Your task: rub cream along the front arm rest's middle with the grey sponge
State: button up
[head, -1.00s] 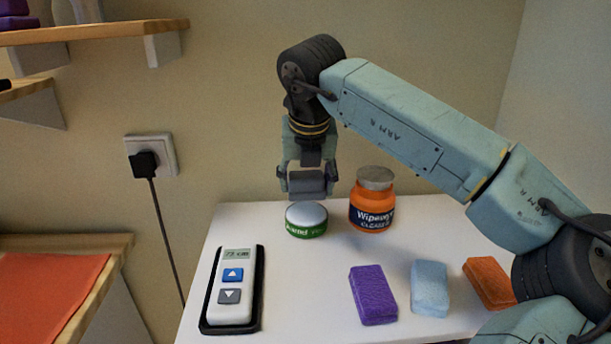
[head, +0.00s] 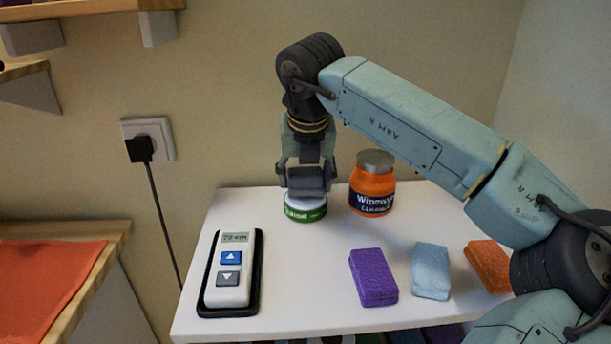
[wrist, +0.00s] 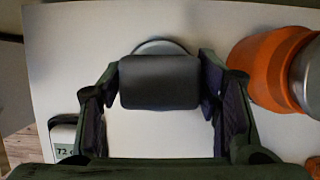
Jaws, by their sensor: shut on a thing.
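My gripper (head: 307,186) is shut on the grey sponge (head: 308,181), which also shows dark between the fingers in the wrist view (wrist: 160,82). It is right above the green and white cream tin (head: 305,210), at or very near its top; I cannot tell if they touch. The tin's pale round top (wrist: 160,46) is partly hidden behind the sponge in the wrist view. I cannot make out the front arm rest in these views.
An orange wipes jar (head: 372,188) stands close right of the tin. Purple (head: 373,277), light blue (head: 430,271) and orange (head: 488,263) sponges lie on the white table (head: 310,265). A remote (head: 230,270) lies in a black holder at left.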

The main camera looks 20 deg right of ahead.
aim_at(306, 171)
jog(key=shift+f+b, duration=0.6)
jog(key=shift+b, duration=0.1)
dwell(1.7)
jog(key=shift+r+p, duration=2.25)
jog(key=shift+r, duration=1.35)
jog(key=shift+f, duration=0.1)
